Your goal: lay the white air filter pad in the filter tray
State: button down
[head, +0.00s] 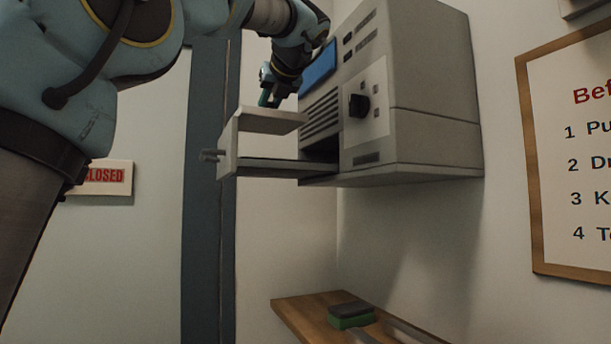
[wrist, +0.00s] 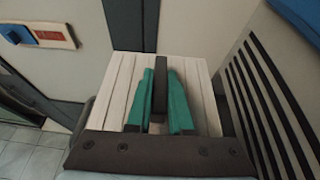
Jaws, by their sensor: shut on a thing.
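The white air filter pad (head: 272,121) is pale and ribbed, with a dark raised strip along its middle in the wrist view (wrist: 125,84). My gripper (head: 268,101) points down at the pad. Its two green fingers (wrist: 160,105) are shut on the dark strip. The filter tray (head: 270,166) is pulled out to the left from the bottom of a grey wall unit, with an upright front plate and a handle. The pad is held level above the tray floor, with a gap between. Its left end overlaps the front plate; I cannot tell whether they touch.
The grey wall unit (head: 425,95) has vent slots and a black knob (head: 358,105), close to the right of my gripper. A wooden shelf (head: 300,309) below holds a green and black sponge (head: 350,316). A CLOSED sign (head: 105,177) hangs left; a framed notice (head: 575,160) hangs right.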

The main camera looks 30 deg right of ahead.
aim_at(276, 133)
jog(key=shift+s+d+f, duration=0.45)
jog(key=shift+s+d, duration=0.2)
jog(key=shift+d, duration=0.2)
notch_tip(276, 133, down, 5)
jog(key=shift+s+d+r+b, duration=0.1)
jog(key=shift+b, duration=0.35)
jog(key=shift+f, duration=2.3)
jog(key=shift+f, duration=0.15)
jog(key=c, duration=0.8)
grip_release()
jog(key=shift+s, duration=0.1)
jog(key=b+v, duration=0.1)
jog(key=v, duration=0.5)
jog(key=b+v, duration=0.1)
jog(key=v, duration=0.5)
jog(key=shift+a, duration=0.2)
